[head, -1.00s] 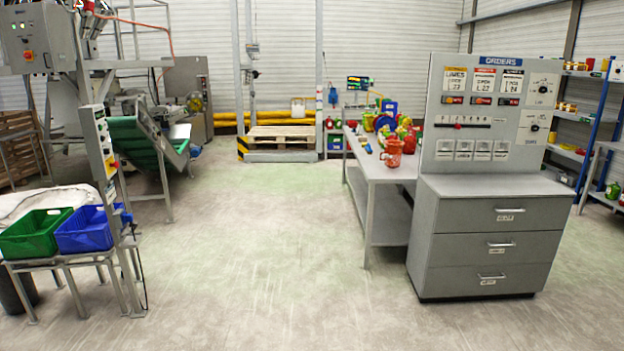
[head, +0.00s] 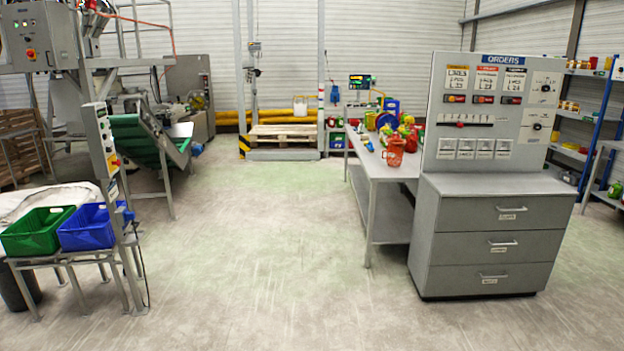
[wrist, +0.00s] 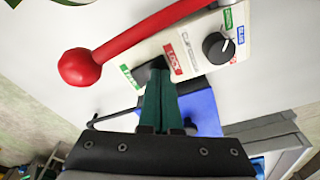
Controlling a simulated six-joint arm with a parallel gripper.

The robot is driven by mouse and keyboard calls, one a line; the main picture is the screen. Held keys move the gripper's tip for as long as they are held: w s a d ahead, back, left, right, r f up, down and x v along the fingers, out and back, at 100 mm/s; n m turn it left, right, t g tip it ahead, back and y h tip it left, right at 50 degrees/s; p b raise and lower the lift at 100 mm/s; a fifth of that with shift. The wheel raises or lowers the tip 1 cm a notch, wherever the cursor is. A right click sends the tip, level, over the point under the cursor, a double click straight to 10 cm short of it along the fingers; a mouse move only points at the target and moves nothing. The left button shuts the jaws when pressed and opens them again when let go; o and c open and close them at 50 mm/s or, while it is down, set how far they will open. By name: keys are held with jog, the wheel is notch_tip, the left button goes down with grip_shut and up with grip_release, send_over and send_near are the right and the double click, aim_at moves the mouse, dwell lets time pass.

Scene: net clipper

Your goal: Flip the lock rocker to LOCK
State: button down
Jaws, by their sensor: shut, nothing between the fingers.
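In the wrist view, a pale control panel (wrist: 198,66) shows at a tilt. A dark lock rocker (wrist: 146,71) sits between a green label (wrist: 130,77) and a red LOCK label (wrist: 174,59), partly hidden by my fingers. My gripper (wrist: 160,76) is shut and empty, its dark green fingers pointing at the rocker. The tips overlap the rocker's LOCK side; I cannot tell whether they touch it, nor which way it is tipped. My gripper is not in the head view.
A red lever with a ball end (wrist: 80,67) crosses the panel close to my fingers. A black knob (wrist: 216,47) is at the panel's other end. In the head view, a green crate (head: 38,232) and a blue crate (head: 88,228) stand at left; the middle floor is clear.

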notch_tip(320, 180, up, 7)
dwell(0.5)
jog(key=w+d+r+m, duration=0.2)
jog(key=d+r+m, duration=0.25)
jog(key=d, duration=0.75)
jog(key=w+d+r+m, duration=0.2)
jog(key=d+r+m, duration=0.3)
jog(key=d, duration=0.8)
jog(key=s+d+m+g, duration=0.1)
jog(key=s+d+m, duration=0.7)
jog(key=s+d, duration=0.7)
jog(key=shift+d+r, duration=0.2)
jog(key=shift+d, duration=0.25)
